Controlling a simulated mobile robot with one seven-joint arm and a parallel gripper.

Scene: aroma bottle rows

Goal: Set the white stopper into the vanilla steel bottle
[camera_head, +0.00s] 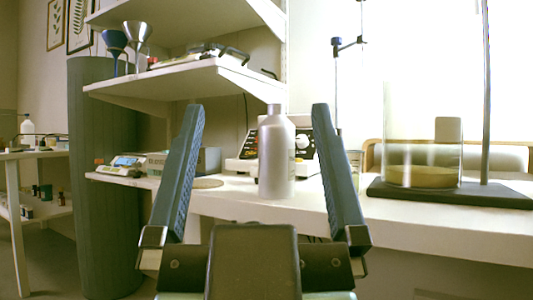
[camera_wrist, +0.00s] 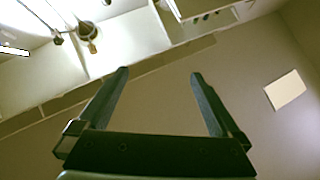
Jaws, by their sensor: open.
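A silver-grey steel bottle (camera_head: 275,160) stands upright on the white bench near its front edge in the head view. I cannot read a label on it, so I cannot tell whether it is the vanilla one. I cannot make out a white stopper in either view. My gripper (camera_head: 258,106) is open, its two blue-grey fingers apart. The bottle appears between them in the head view but stands beyond them. In the wrist view my gripper (camera_wrist: 159,73) has nothing between its fingers.
A glass cylinder (camera_head: 423,125) stands on a dark base at the bench's right. A dialled device (camera_head: 305,145) is behind the bottle. Shelves (camera_head: 190,80) with funnels hang at upper left. A grey-green column (camera_head: 103,190) stands left. The bench front right of the bottle looks clear.

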